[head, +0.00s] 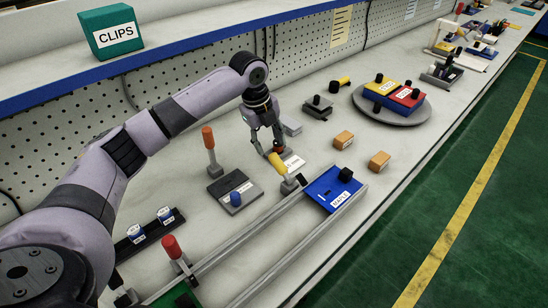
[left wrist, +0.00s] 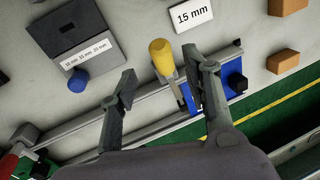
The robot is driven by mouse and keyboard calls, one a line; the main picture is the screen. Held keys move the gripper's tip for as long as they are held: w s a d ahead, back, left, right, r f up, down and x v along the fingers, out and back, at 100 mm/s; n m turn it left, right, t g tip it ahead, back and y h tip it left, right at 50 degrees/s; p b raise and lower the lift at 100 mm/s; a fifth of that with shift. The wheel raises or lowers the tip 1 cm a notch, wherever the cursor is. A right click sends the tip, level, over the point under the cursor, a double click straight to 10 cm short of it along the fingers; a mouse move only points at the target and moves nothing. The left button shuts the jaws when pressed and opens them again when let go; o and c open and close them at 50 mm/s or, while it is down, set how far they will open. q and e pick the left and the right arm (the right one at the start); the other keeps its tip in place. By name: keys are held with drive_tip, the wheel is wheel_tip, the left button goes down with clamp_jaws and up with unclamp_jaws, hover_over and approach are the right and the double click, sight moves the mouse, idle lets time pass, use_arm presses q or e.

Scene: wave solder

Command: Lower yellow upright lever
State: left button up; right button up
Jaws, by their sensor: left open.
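The yellow lever (head: 278,164) stands up from a small grey base beside the rail and leans a little to the left in the head view. Its yellow handle also shows in the left wrist view (left wrist: 162,58). My left gripper (head: 267,145) is open and points down at the top of the handle. In the left wrist view its two fingers (left wrist: 161,72) lie on either side of the lever with gaps, and I see no clear contact. My right gripper is in neither view.
A blue block (head: 333,189) sits on the rails (head: 238,241) close to the lever. A red-handled lever (head: 171,246) and an orange-handled lever (head: 208,138) stand to the left. A dark block with a blue knob (head: 235,190) and two orange-brown blocks (head: 379,160) lie nearby.

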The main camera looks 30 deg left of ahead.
sight(274, 155)
use_arm(q)
drive_tip(key=x, duration=0.7)
drive_tip(key=shift+w+d+f, duration=0.1)
drive_tip(key=shift+f, duration=0.45)
drive_tip(key=shift+c, duration=0.7)
clamp_jaws()
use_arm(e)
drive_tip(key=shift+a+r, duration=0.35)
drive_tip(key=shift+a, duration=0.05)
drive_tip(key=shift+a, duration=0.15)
